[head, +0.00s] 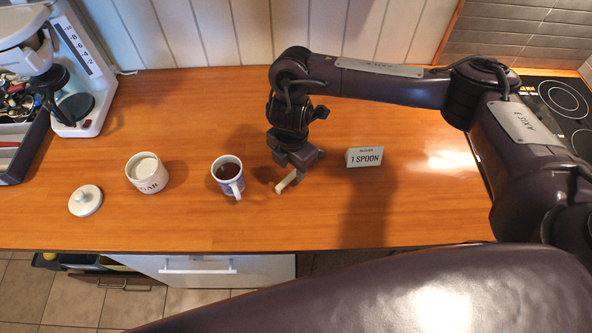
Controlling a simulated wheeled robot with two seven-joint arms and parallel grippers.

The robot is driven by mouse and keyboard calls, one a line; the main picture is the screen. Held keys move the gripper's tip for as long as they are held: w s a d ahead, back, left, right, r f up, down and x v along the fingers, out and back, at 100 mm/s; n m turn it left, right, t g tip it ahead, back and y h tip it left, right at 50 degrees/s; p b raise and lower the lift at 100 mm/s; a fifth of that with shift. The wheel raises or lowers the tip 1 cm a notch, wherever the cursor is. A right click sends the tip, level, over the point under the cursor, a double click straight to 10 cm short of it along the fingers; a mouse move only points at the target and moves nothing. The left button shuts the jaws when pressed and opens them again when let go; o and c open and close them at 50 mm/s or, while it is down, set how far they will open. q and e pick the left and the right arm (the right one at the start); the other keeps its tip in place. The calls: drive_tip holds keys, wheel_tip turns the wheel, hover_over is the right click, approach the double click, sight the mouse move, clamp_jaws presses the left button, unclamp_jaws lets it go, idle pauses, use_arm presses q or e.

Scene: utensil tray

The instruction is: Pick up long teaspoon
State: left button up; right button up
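A grey utensil tray (40,135) stands at the far left edge, partly cut off by the frame. Several utensils (14,102) lie jumbled in it, too small to tell a long teaspoon among them. My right gripper (287,183) points down over the wooden counter, just right of the mug and far from the tray. A pale finger shows below its dark body; whether the fingers are apart is not clear. No spoon shows in it. My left gripper is not in view.
A mug (228,190) of dark liquid, a sugar pot (147,181) and its lid (86,200) stand on the counter (190,100). A "1 SPOON" card (364,157) is right of the gripper. A white appliance (88,100) stands beside the tray. A cooktop (560,110) is far right.

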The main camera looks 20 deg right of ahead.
sight(293, 174)
drive_tip(key=f, duration=0.3)
drive_tip(key=shift+d, duration=0.2)
clamp_jaws()
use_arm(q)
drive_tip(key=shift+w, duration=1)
